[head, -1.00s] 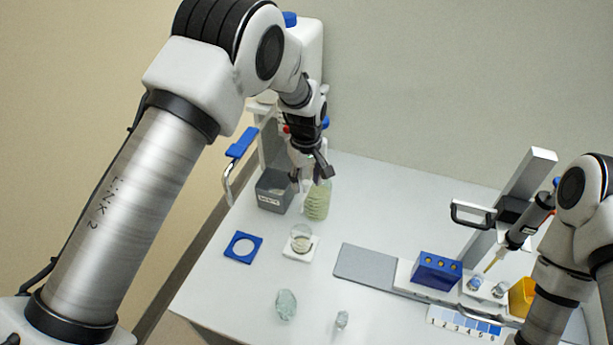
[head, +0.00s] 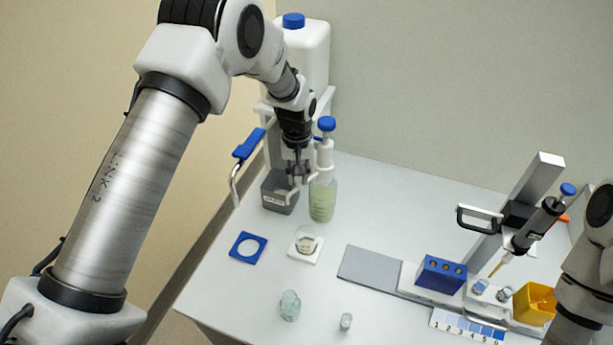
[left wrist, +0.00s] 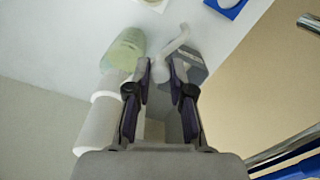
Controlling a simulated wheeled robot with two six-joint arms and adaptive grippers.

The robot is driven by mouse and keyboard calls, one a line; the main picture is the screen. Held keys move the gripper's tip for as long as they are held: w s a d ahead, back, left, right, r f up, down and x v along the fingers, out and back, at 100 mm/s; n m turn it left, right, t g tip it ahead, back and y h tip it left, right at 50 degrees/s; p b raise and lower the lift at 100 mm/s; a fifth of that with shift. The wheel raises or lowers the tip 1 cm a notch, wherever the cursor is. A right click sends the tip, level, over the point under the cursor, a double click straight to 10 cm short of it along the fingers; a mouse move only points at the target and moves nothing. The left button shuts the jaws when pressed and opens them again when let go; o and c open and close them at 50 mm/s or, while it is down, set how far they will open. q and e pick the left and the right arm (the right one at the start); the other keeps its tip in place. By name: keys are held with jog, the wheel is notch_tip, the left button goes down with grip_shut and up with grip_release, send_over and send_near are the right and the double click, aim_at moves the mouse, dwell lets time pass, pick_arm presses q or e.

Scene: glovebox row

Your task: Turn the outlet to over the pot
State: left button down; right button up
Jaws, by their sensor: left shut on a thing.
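The dispenser bottle (head: 321,203), pale green with a white pump head and blue cap, stands near the back of the bench. My left gripper (head: 297,178) is beside its head, shut on the white outlet; the gripper hides part of it. In the left wrist view, the outlet (left wrist: 179,42) curves out beyond the fingertips (left wrist: 160,70), and the bottle (left wrist: 123,50) is to the left. The outlet's end is near the grey box (head: 279,205), apart from the pot. The clear glass pot (head: 307,243) stands on a white tile in front of the bottle. My right gripper is out of view.
A white canister (head: 303,58) stands behind the gripper. A blue-handled lever (head: 249,144) is to its left. A blue ring plate (head: 247,248) lies left of the pot. Glass pieces lie in front. A blue rack (head: 440,274) and pipette stand are right.

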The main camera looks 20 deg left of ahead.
pick_arm(q)
jog(key=c, duration=1)
grip_release()
notch_tip(320, 180, up, 12)
